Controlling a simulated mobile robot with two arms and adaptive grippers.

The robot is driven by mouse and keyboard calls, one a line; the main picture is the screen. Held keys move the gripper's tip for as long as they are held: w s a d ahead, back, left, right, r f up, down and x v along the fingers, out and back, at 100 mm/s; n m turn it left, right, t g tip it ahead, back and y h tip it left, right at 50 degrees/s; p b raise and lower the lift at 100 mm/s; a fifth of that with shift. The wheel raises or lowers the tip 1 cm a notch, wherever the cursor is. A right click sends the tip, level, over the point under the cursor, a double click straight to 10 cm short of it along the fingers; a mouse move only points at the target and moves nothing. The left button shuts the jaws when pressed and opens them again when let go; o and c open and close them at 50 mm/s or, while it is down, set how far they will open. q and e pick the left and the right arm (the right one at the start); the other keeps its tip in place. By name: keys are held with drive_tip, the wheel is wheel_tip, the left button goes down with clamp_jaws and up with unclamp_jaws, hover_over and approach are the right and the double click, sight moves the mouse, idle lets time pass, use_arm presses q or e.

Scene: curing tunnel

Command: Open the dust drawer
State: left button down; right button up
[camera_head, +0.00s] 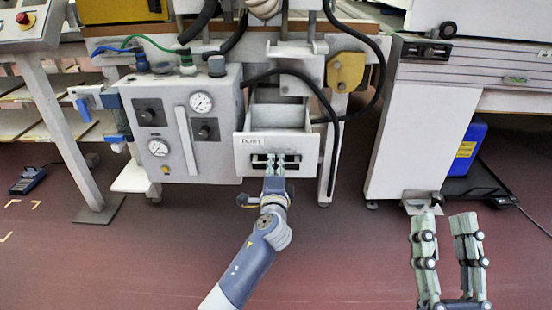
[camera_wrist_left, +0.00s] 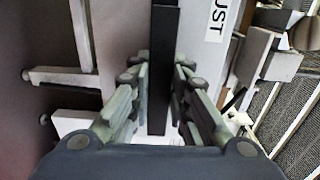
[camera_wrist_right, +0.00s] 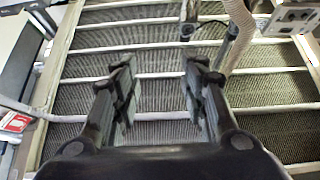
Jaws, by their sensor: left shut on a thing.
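The white dust drawer (camera_head: 302,142), with a "DUST" label, stands pulled out from the machine. Its open top shows part of the inside. My left gripper (camera_head: 275,160) is at the dark handle on the drawer's front. In the left wrist view the black handle bar (camera_wrist_left: 164,65) runs between the two fingers of my left gripper (camera_wrist_left: 160,75), which is shut on it. Part of the handle is hidden by the fingers in the head view. My right gripper (camera_head: 448,222) is open and empty at the lower right, away from the drawer.
A grey panel with gauges (camera_head: 202,104) and hoses is left of the drawer. A black hose (camera_head: 330,105) hangs close by the drawer's right side. A white cabinet (camera_head: 420,125) and a blue container (camera_head: 468,145) stand to the right. The red floor in front is mostly clear.

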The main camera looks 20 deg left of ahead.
use_arm(q)
drive_tip(key=shift+v, duration=1.25)
use_arm(e)
drive_tip(key=shift+w+d+f+g, duration=0.1)
drive_tip(key=shift+w+f+g, duration=0.1)
drive_tip(key=shift+f+g, duration=0.35)
drive_tip(key=shift+w+f+g, duration=0.15)
drive_tip(key=shift+f+g, duration=0.1)
drive_tip(key=shift+f, duration=0.5)
use_arm(q)
drive_tip(key=c, duration=1.5)
unclamp_jaws()
drive_tip(key=v, duration=1.2)
